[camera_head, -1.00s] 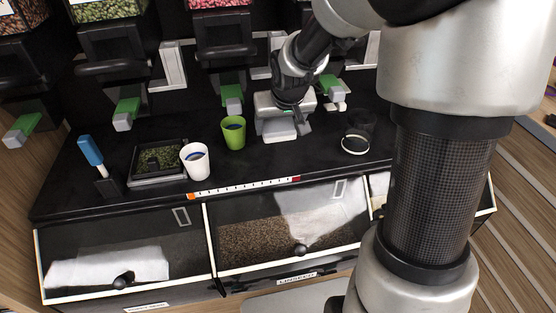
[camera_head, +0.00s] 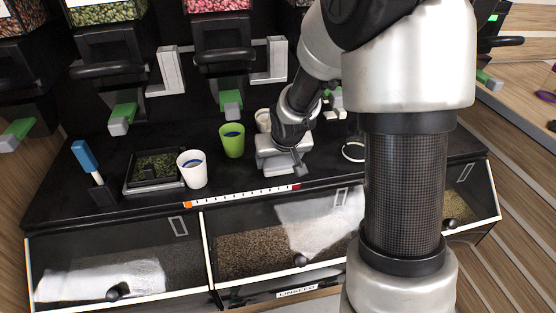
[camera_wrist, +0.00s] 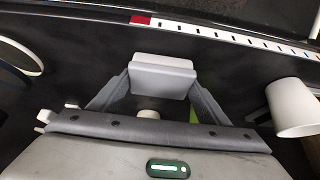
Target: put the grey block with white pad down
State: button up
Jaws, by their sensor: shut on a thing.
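The grey block with white pad (camera_head: 277,170) is at my gripper (camera_head: 281,158), low over the black counter, in the head view. In the wrist view my gripper (camera_wrist: 160,88) is shut on the grey block (camera_wrist: 163,75), with one finger on each side of it. The block's broad pale-grey face shows. I cannot tell whether its underside touches the counter. The block lies just behind the striped strip (camera_head: 245,193), near its red end.
A green cup (camera_head: 232,141) and a white cup (camera_head: 193,168) stand left of my gripper. Another pale cup (camera_head: 263,120) is close behind it. A white-rimmed ring (camera_head: 353,151) lies to the right. A dark tray (camera_head: 130,187) and a blue-handled tool (camera_head: 86,157) are farther left.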

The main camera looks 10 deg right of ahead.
jog(key=shift+f, duration=0.15)
jog(key=o, duration=0.9)
jog(key=shift+o, duration=0.2)
jog(key=p+v, duration=0.5)
jog(key=v, duration=1.3)
jog(key=s+r, duration=0.4)
jog(key=s, duration=0.5)
jog(key=s+r, duration=0.5)
jog(key=s, duration=0.3)
jog(key=shift+s, duration=0.35)
